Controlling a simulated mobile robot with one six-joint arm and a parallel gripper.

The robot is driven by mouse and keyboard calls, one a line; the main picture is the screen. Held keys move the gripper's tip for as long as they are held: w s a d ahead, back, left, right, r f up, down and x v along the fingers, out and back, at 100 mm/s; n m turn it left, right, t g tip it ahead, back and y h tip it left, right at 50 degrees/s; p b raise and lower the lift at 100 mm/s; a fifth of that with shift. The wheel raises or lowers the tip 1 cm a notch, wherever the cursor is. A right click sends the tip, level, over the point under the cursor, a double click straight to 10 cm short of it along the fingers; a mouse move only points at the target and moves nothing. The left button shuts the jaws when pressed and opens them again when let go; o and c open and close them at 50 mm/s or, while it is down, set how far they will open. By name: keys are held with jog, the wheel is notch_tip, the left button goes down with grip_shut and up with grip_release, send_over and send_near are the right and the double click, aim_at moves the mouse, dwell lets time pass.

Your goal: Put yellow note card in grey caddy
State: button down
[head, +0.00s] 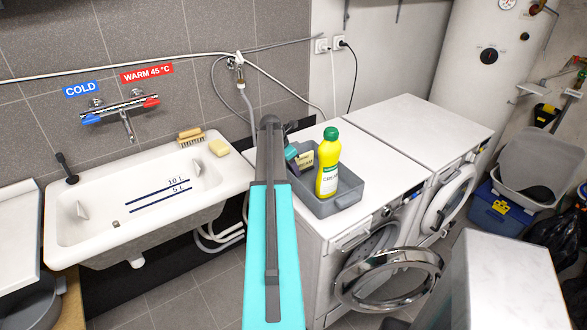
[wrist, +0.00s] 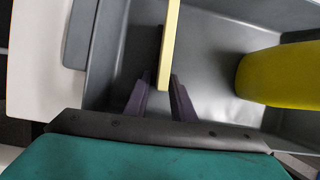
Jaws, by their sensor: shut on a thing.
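The yellow note card (wrist: 169,45) shows edge-on in the wrist view as a narrow yellow strip, with its near end between the fingers. My gripper (wrist: 160,88) is shut on it. The grey caddy (head: 345,203) stands on the left white washing machine. Its inside (wrist: 212,60) fills much of the wrist view behind the card. In the head view my gripper (head: 297,163) is at the caddy's left part, partly behind my arm, and a pale yellow piece shows beside it. I cannot tell whether the card touches the caddy floor.
A yellow bottle with a green cap (head: 328,163) stands upright in the caddy, right of my gripper. A second white machine (head: 418,128) stands to the right, its top bare. A white sink (head: 150,205) with a brush (head: 190,134) and sponge (head: 219,147) is to the left.

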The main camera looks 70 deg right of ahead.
jog(key=c, duration=1.4)
grip_release()
jog(key=shift+r, duration=0.1)
jog(key=shift+b+v, duration=1.6)
jog(key=shift+v, duration=5.2)
jog(key=shift+d, duration=0.1)
